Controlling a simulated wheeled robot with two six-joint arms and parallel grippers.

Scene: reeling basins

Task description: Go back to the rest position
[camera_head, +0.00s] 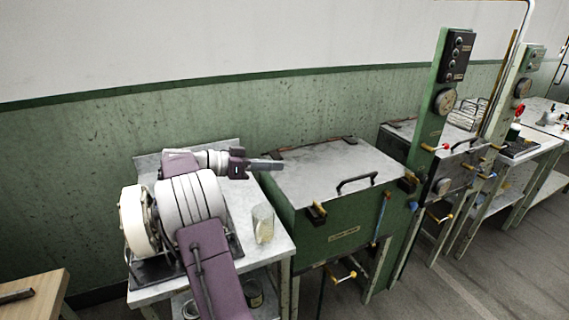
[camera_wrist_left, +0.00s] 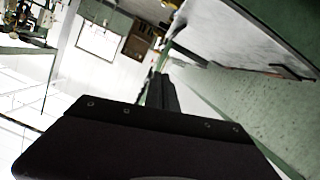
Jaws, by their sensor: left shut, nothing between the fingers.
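My left gripper (camera_head: 278,165) is shut and empty. In the head view it points right, in front of the green wall and above the back left corner of the closest green basin (camera_head: 340,238). Its closed fingers (camera_wrist_left: 160,92) also show in the left wrist view, with nothing between them. The basin's grey metal lid (camera_head: 320,172) with a black handle is closed. My left arm folds over the small metal table. My right gripper is not in view.
A beaker (camera_head: 263,223) stands on the small metal table (camera_head: 276,245), close to my arm. A second basin with a gauge and control post stands further right. A wooden table (camera_head: 40,290) is at the lower left. Floor is clear at the lower right.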

